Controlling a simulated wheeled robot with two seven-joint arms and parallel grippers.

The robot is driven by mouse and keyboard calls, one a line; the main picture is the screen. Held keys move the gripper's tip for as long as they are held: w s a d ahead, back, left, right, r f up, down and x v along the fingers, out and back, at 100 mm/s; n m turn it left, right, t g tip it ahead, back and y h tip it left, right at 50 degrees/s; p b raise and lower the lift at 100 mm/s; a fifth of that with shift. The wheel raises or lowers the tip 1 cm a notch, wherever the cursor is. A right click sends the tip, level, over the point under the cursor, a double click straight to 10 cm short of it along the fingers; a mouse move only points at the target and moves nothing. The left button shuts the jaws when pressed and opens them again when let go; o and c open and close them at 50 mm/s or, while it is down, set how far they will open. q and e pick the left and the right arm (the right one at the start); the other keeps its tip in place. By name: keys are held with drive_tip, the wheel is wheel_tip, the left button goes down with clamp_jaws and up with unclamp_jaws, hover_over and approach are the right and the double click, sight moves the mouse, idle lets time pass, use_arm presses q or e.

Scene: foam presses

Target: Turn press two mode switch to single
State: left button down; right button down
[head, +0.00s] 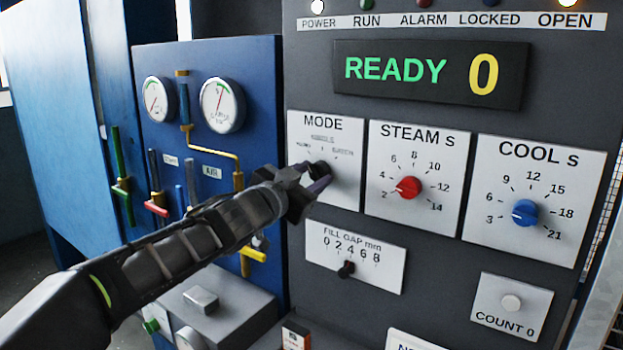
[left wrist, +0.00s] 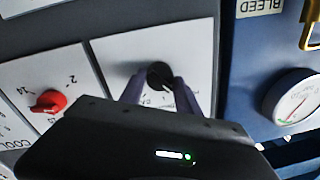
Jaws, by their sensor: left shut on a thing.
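The mode switch (head: 320,170) is a black knob on the white MODE plate (head: 340,195) of the dark press panel. Three labels are arced above it, too small to read surely. My left gripper (head: 312,181) comes in from the left and is shut on this knob, partly covering it. In the left wrist view the two purple-grey fingers stand on either side of the black knob (left wrist: 159,74). My right gripper is not in view.
The display (head: 430,72) reads READY 0. To the right are the red STEAM knob (head: 408,187) and blue COOL knob (head: 525,212). Below is the FILL GAP slider (head: 346,269). Gauges (head: 222,105), valve levers and a yellow pipe (head: 239,180) stand left, near my arm.

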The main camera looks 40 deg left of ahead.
use_arm(q)
drive_tip(key=m+b, duration=0.1)
drive_tip(key=m, duration=0.3)
drive_tip(key=shift+f, duration=0.2)
drive_tip(key=shift+m+b, duration=0.5)
drive_tip(key=shift+m, duration=1.1)
drive_tip(key=c, duration=0.9)
unclamp_jaws()
drive_tip(key=shift+s+r, duration=0.1)
